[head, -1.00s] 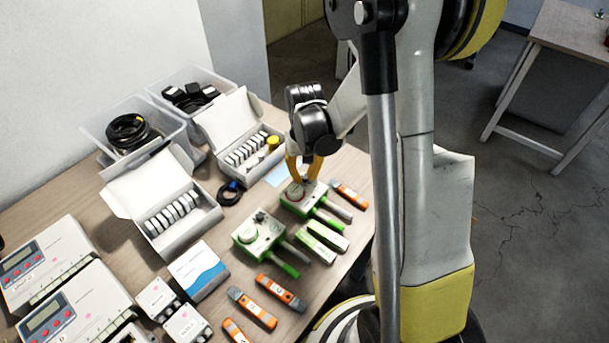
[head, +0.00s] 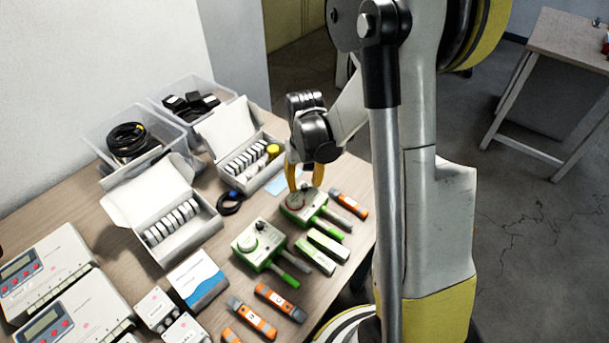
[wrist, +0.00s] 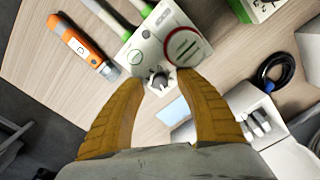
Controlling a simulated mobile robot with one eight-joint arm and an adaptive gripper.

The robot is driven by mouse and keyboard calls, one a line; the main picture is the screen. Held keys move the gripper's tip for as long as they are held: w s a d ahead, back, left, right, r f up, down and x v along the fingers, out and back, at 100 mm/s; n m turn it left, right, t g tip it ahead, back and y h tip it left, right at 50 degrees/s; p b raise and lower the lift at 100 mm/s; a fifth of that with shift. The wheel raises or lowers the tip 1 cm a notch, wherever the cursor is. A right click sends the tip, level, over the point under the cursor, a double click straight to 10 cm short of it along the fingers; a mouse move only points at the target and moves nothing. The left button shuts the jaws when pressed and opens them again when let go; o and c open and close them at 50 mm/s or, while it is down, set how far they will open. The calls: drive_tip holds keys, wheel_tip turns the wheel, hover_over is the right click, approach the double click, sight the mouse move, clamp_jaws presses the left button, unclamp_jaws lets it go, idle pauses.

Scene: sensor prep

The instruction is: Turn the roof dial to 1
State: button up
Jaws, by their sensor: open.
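A white-and-green device (head: 306,208) with a red-ringed round face lies on the table under my gripper (head: 305,186). In the wrist view its small grey knob (wrist: 158,80) sits between my two yellow fingertips (wrist: 160,83). The fingers are open and apart, with a gap on each side of the knob. I cannot read any dial marking or label.
Orange pen-like tools (head: 349,203) lie beside the devices, and another (wrist: 82,42) shows in the wrist view. Meters (head: 50,262) fill the near left.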

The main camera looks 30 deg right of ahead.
sight(305, 185)
wheel_tip(305, 185, up, 12)
drive_tip(key=shift+f, duration=0.15)
idle(0.3)
